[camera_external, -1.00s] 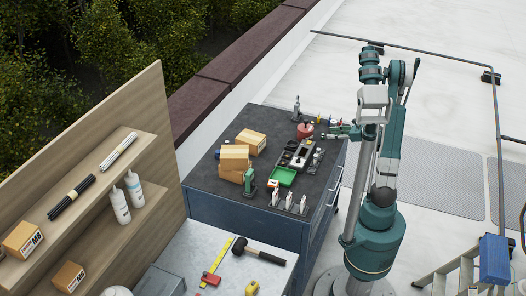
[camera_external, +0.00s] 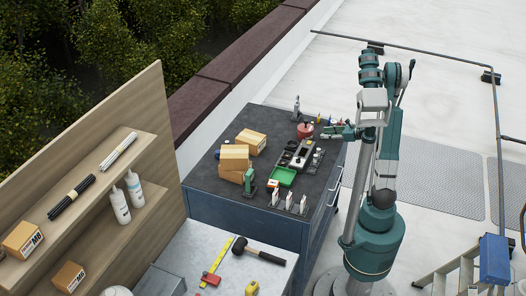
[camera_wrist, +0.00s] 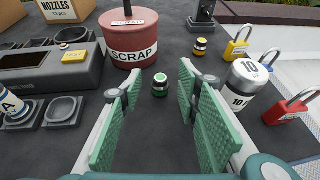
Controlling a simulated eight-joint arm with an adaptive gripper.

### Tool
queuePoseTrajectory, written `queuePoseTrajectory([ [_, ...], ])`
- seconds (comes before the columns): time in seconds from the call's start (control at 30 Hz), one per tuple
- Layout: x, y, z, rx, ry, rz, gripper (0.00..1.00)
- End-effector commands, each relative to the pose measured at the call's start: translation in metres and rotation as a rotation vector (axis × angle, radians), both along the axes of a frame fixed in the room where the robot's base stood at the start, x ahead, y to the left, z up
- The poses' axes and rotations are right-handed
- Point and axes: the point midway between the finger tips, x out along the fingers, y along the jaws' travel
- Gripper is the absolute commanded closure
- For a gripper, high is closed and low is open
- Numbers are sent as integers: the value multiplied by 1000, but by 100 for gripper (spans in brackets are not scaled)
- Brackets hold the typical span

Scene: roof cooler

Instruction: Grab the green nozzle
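The green nozzle (camera_wrist: 160,85) is a small dark piece with a green band in the wrist view. It stands upright on the dark worktop, ahead of my gripper and between the lines of its two fingers. My gripper (camera_wrist: 160,100) is open and empty, with green ribbed pads on both sides. In the external view my gripper (camera_external: 322,134) is low over the right part of the bench, near the red pot. The nozzle is too small to make out there.
A red SCRAP pot (camera_wrist: 130,40) stands just left of the nozzle. A white "10" canister (camera_wrist: 246,85) is close beside my right finger. A yellow-banded nozzle (camera_wrist: 200,46) and yellow and red padlocks (camera_wrist: 289,107) stand right. A grey device with cups (camera_wrist: 55,75) is left.

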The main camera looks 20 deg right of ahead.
Motion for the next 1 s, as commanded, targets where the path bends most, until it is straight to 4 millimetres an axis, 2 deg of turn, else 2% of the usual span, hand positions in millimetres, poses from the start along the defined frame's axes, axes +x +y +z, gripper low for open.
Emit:
queuePoseTrajectory([
  [0.2,11,8,-6,0,0,0,67],
  [0.8,11,8,-6,0,0,-1,67],
  [1.0,11,8,-6,0,0,-1,93],
])
